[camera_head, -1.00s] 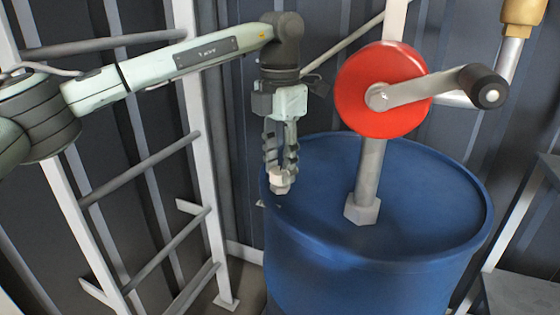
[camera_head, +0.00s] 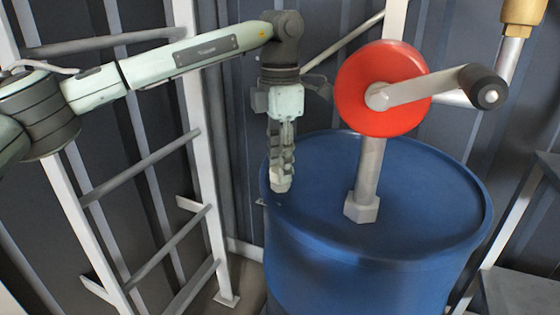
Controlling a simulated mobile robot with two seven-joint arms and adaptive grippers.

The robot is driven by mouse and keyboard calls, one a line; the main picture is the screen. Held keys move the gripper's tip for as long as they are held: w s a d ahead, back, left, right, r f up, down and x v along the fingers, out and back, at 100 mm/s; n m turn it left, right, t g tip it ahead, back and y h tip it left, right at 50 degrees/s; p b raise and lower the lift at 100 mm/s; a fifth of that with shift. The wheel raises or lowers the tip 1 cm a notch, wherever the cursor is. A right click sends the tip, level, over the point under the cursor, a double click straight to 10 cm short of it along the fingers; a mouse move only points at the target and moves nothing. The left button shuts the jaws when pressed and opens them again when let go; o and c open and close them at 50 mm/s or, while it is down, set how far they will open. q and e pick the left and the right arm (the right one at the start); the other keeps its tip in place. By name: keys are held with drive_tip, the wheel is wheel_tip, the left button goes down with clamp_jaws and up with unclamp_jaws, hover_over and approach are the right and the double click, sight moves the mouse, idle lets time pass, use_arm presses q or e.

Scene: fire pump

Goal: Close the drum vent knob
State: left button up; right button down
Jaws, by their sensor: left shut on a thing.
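A blue drum (camera_head: 330,240) stands at the centre right. My left gripper (camera_head: 281,176) points straight down at the left part of the drum's top, near the rim. It is shut on a small pale knob (camera_head: 279,187), the drum vent knob, of which only the lower part shows below the fingers. The fingers hide the rest of the knob, and I cannot tell its turn angle. My right gripper is not in view.
A red pump wheel (camera_head: 382,88) with a crank handle (camera_head: 482,88) stands on a grey pipe (camera_head: 368,175) rising from the drum, right of my left gripper. A ladder-like white frame (camera_head: 205,160) stands left. A brass fitting (camera_head: 523,11) is top right.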

use_arm(q)
drive_tip(key=o, duration=1.2)
drive_tip(key=shift+c, duration=0.2)
wheel_tip(320, 180, up, 12)
